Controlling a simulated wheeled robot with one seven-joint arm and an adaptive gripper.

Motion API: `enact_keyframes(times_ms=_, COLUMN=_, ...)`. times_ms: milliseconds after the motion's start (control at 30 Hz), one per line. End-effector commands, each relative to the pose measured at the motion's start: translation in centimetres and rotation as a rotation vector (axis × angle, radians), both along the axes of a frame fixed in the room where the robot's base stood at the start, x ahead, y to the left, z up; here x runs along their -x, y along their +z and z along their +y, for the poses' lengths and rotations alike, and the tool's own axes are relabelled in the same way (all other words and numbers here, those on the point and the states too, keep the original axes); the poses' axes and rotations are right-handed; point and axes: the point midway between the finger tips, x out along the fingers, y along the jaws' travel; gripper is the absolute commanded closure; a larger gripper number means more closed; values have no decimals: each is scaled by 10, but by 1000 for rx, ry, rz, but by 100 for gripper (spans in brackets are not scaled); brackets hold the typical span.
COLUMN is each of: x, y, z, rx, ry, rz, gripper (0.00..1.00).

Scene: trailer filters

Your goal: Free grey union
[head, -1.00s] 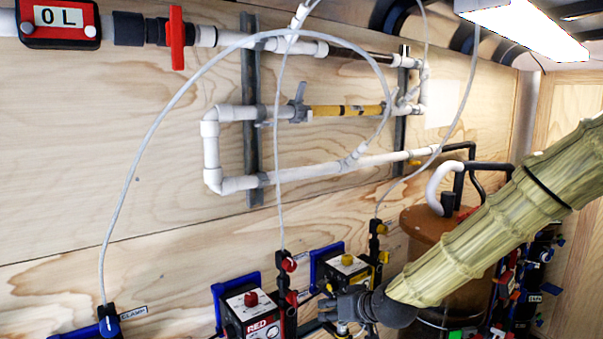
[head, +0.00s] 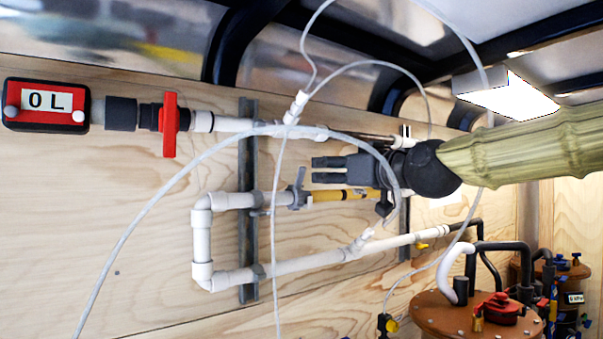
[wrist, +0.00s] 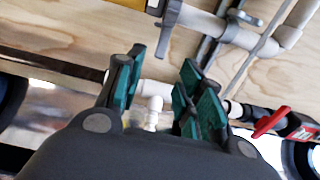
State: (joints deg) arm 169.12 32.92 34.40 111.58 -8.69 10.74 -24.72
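A grey winged fitting (head: 297,192) sits on the middle pipe run, at the left end of a yellow pipe (head: 327,196). It also shows at the top of the wrist view (wrist: 168,28). A dark grey collar (head: 121,113) sits beside the 0 L meter; I cannot tell for certain which part is the grey union. My gripper (head: 314,170) is in front of the pipes, pointing left, just above and right of the winged fitting in the head view. In the wrist view its green-padded fingers (wrist: 163,72) are apart, with nothing held between them.
A red-handled valve (head: 169,125) and the red 0 L meter (head: 46,105) are at the upper left. A clear hose (head: 180,172) loops across the pipes. A brown lidded tank (head: 440,312) stands at the lower right. Bare plywood lies left of the white pipe bend.

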Motion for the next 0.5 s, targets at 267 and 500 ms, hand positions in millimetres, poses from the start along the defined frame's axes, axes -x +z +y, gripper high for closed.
enact_keyframes(times_ms=267, x=-24, y=1, z=18, rx=1, ry=0, rz=3, gripper=62)
enact_keyframes(times_ms=500, x=-49, y=1, z=36, rx=1, ry=0, rz=3, gripper=62)
